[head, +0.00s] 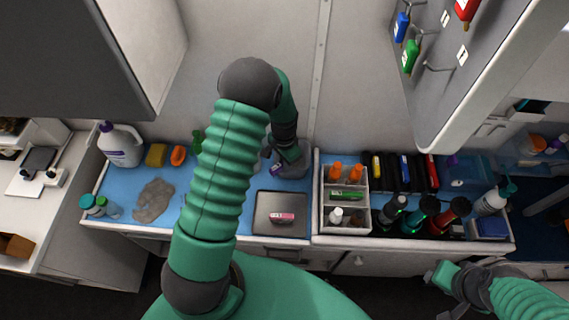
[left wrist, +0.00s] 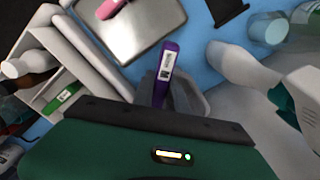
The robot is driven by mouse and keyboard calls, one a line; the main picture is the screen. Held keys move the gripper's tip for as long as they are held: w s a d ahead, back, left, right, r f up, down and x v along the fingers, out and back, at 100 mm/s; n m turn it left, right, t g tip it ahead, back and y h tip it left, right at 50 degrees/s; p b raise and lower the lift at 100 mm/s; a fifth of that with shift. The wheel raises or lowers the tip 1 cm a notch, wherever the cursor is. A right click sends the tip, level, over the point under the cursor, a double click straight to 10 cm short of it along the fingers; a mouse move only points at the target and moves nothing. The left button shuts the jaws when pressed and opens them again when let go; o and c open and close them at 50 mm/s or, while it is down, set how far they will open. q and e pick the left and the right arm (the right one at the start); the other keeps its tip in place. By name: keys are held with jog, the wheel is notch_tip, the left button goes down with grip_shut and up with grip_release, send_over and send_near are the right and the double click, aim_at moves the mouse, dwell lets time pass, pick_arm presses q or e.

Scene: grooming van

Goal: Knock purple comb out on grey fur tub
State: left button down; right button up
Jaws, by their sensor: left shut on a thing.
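My left gripper (head: 283,150) is low over the back of the blue counter, seen past its own green arm. It is shut on the purple comb (left wrist: 162,75), which has a white label and points away from the wrist. In the head view only a small purple bit of the comb (head: 276,170) shows. A grey shape, apparently the grey fur tub (head: 294,164), is right at the gripper; whether the comb touches it cannot be told. My right gripper (head: 446,275) is at the lower right, in front of the counter; its jaw opening is unclear.
A metal tray (head: 265,221) with a pink-handled item (head: 282,217) lies in front. A white organizer (head: 318,212) with bottles and a green item stands to the right, beside dark bottles. A grey cloth-like patch (head: 153,201) and a white jug (head: 120,145) are left.

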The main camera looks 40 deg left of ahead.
pick_arm(q)
jog(key=shift+r+p, duration=1.25)
jog(key=shift+r, duration=0.7)
jog(key=shift+d+f, duration=0.1)
